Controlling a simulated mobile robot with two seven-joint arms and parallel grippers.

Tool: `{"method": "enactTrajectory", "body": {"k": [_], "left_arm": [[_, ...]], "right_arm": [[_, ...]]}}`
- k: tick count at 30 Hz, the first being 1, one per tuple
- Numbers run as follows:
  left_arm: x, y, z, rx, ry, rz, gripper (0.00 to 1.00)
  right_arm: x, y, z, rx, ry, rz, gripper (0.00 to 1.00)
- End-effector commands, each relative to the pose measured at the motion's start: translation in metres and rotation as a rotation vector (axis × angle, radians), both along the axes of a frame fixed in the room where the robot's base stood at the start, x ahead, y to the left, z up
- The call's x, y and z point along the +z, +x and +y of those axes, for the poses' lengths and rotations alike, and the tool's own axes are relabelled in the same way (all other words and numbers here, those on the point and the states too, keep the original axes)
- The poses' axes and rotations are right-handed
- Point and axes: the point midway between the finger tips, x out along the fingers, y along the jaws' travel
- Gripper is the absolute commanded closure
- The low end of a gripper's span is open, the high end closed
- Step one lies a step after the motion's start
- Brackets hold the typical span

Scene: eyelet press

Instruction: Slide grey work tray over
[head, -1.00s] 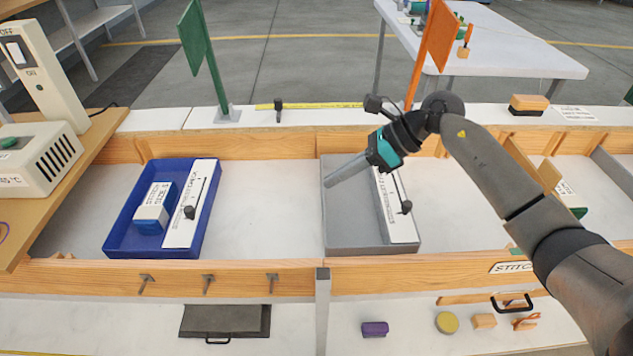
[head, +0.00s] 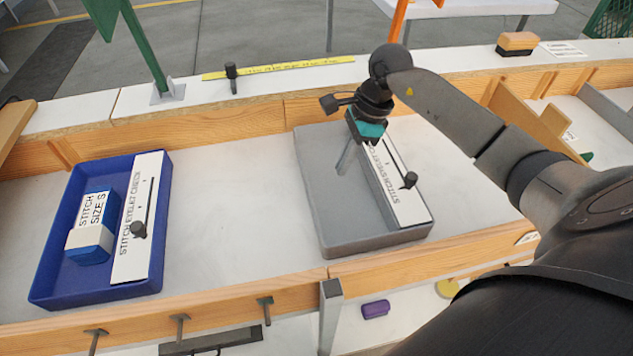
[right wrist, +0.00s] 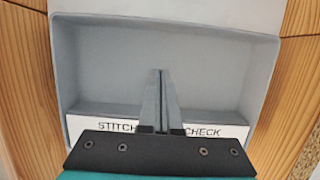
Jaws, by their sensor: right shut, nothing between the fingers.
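The grey work tray (head: 318,205) lies on the white surface between wooden rails, in the middle of the head view. A white strip lettered "STITCH EYELET CHECK" (head: 408,205) with a slot and dark knob (head: 410,180) runs along its right side. My right gripper (head: 343,170) is shut and empty, its fingers pointing down over the tray's bare left part. In the right wrist view the shut fingers (right wrist: 160,75) stand over the empty floor of the tray (right wrist: 105,60). I cannot tell whether the tips touch it. My left gripper is not in view.
A blue tray (head: 58,235) with a blue-and-white "STITCH SIZE S" box (head: 92,225) lies to the left, with clear white surface between the trays. Wooden rails (head: 235,128) bound the channel behind and in front. A green flag post (head: 145,50) stands behind.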

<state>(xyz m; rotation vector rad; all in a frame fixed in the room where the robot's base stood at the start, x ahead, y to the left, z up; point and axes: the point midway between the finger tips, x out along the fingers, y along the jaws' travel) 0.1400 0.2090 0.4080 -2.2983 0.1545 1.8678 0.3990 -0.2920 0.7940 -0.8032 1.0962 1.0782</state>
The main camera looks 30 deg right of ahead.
Motion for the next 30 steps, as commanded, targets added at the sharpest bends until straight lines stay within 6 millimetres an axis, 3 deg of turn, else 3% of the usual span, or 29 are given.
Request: {"method": "enactTrajectory", "body": {"k": [11,18,30], "left_arm": [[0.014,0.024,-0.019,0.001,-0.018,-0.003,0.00],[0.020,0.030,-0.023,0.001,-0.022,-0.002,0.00],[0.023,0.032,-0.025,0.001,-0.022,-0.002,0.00]], "right_arm": [[-0.053,0.004,0.016,-0.001,0.004,0.001,1.00],[-0.049,0.015,0.045,0.001,0.002,-0.002,1.00],[-0.048,0.017,0.052,-0.001,0.000,-0.001,1.00]]}}
